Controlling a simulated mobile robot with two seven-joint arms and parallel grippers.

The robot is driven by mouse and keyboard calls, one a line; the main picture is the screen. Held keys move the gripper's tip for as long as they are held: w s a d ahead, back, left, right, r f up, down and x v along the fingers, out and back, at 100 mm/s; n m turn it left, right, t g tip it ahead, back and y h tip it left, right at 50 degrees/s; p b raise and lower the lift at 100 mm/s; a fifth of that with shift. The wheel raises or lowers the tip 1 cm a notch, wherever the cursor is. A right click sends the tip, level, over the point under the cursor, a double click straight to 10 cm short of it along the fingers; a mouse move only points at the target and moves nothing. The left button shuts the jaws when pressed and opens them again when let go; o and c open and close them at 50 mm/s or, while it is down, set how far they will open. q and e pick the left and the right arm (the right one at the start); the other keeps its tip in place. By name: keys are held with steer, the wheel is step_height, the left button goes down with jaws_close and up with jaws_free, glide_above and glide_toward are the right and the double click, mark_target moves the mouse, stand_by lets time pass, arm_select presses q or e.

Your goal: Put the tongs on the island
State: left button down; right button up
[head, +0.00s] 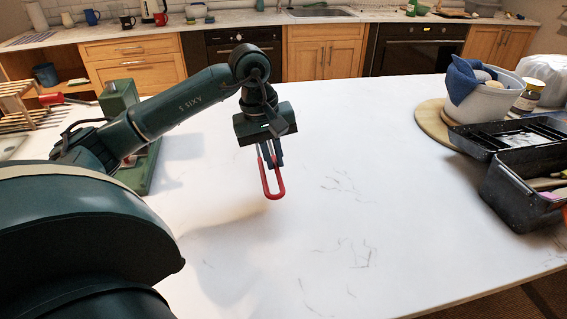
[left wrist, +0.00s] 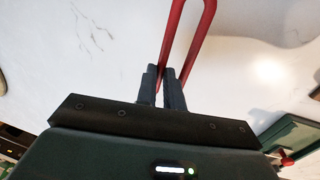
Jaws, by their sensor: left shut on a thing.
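The tongs (head: 273,191) have a red U-shaped end and hang from my left gripper (head: 270,161), red end down, over the white marbled island top (head: 370,240). My left gripper is shut on them. In the left wrist view the red tongs (left wrist: 187,42) extend out from between the two dark fingers (left wrist: 166,85). The part inside the gripper is hidden. I cannot tell exactly how far the tongs are above the island. My right gripper is not in view.
At the island's right are a black open toolbox (head: 515,192), a pale pot with a blue cloth (head: 485,100) on a round wooden board (head: 435,128), and a jar (head: 527,97). A green object (head: 118,100) stands at the left. The island's middle and front are clear.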

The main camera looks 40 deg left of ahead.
arm_select(q)
step_height(320, 180, down, 8)
steer(key=shift+r+p, duration=0.15)
steer(key=shift+p, duration=0.2)
steer(key=c, duration=1.8)
jaws_free()
steer(key=r, duration=0.4)
steer(key=s+a+r, duration=0.1)
steer(key=r, duration=0.3)
steer(key=r+b, duration=0.1)
steer(key=r, duration=0.3)
steer(key=shift+s+a, duration=0.3)
steer(key=shift+f, duration=0.1)
